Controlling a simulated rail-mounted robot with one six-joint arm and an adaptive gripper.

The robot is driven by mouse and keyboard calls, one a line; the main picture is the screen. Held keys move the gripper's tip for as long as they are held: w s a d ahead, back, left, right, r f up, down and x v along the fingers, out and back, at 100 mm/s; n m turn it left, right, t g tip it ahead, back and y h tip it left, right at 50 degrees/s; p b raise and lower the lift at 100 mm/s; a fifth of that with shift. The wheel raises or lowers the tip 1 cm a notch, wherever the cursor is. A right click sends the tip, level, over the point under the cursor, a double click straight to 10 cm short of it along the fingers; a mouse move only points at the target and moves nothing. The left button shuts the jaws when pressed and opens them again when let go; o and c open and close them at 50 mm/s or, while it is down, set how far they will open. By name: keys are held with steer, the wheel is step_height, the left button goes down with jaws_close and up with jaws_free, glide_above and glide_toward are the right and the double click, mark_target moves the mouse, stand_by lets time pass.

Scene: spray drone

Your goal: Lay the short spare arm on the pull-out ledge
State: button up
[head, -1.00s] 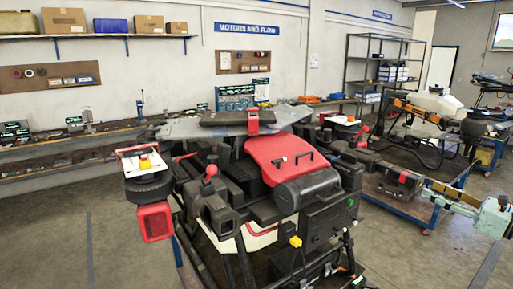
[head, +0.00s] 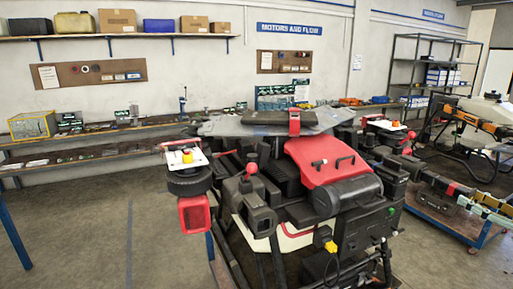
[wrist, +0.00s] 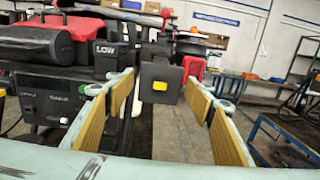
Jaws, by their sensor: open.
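My gripper (wrist: 160,92) is open in the wrist view, with a tan-padded finger on each side. A black square block with a yellow centre (wrist: 160,80) shows between the fingertips, apparently beyond them; I cannot tell what it belongs to. In the head view, part of my gripper (head: 488,205) shows at the right edge, by a dark bar with a red band (head: 440,180) above a blue-framed trolley. I cannot tell whether this bar is the short spare arm. I cannot make out the pull-out ledge for certain in either view.
A large black drone with a red lid (head: 325,160) fills the middle of the head view. Its black body with a "LOW" label (wrist: 108,48) is close on the left in the wrist view. A long workbench (head: 100,140) runs along the wall. Floor is clear at front left.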

steer(key=shift+c, duration=0.2)
steer(key=c, duration=1)
steer(key=shift+s, duration=0.1)
steer(key=shift+s+d, duration=0.2)
steer(key=shift+s, duration=0.1)
steer(key=shift+v, duration=3.45)
